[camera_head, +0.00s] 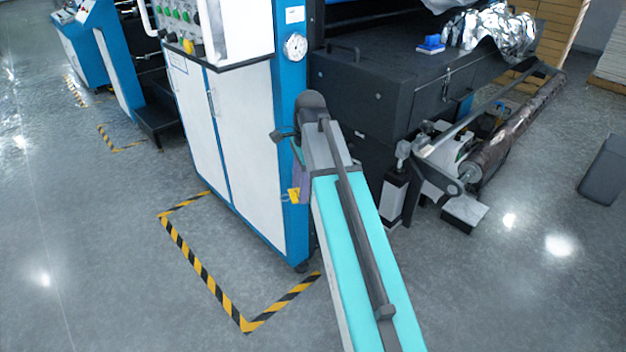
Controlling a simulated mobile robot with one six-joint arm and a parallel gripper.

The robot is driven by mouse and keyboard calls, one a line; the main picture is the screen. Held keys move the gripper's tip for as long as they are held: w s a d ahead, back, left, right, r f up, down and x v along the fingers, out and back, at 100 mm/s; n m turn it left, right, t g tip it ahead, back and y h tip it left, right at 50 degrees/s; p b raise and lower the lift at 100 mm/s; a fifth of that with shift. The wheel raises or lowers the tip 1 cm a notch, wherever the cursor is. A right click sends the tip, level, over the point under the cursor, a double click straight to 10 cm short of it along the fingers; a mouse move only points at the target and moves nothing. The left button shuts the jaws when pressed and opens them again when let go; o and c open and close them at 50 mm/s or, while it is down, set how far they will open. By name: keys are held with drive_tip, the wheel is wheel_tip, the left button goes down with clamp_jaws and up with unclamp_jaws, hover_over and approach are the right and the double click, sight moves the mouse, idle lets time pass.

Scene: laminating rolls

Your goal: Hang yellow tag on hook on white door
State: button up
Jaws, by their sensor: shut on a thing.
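The yellow tag (294,195) is a small yellow patch just left of my arm, in front of the blue edge of the cabinet. My gripper (299,184) is mostly hidden behind my own arm and is shut on the tag. The white doors (240,130) are on the blue-framed cabinet, to the left of the tag. I cannot make out the hook. Whether the tag touches the cabinet cannot be told from this view.
A control panel (200,30) with several buttons juts out above the doors. A dark machine (400,85) with a roll (510,130) stands to the right. Yellow-black floor tape (200,268) borders the cabinet. The grey floor at left is clear.

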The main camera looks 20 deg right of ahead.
sight(290, 194)
drive_tip(key=a+f+n, duration=0.1)
drive_tip(key=n, duration=0.1)
drive_tip(key=w+a+f+n, duration=0.1)
drive_tip(key=shift+n+g, duration=0.3)
drive_tip(key=shift+n, duration=0.1)
drive_tip(key=shift+w+a+f+n, duration=0.1)
drive_tip(key=shift+a+f+n, duration=0.05)
drive_tip(key=shift+n, duration=0.4)
drive_tip(key=shift+w+a+f+n, duration=0.1)
drive_tip(key=shift+a+f+n, duration=0.05)
drive_tip(key=shift+n, duration=0.4)
drive_tip(key=shift+w+a+f+n+g+b, duration=0.1)
drive_tip(key=shift+a+f+n+g+b, duration=0.1)
drive_tip(key=shift+n, duration=0.55)
drive_tip(key=shift+a+f+n+g+b, duration=0.1)
drive_tip(key=shift+n+g, duration=0.1)
drive_tip(key=shift+n, duration=0.55)
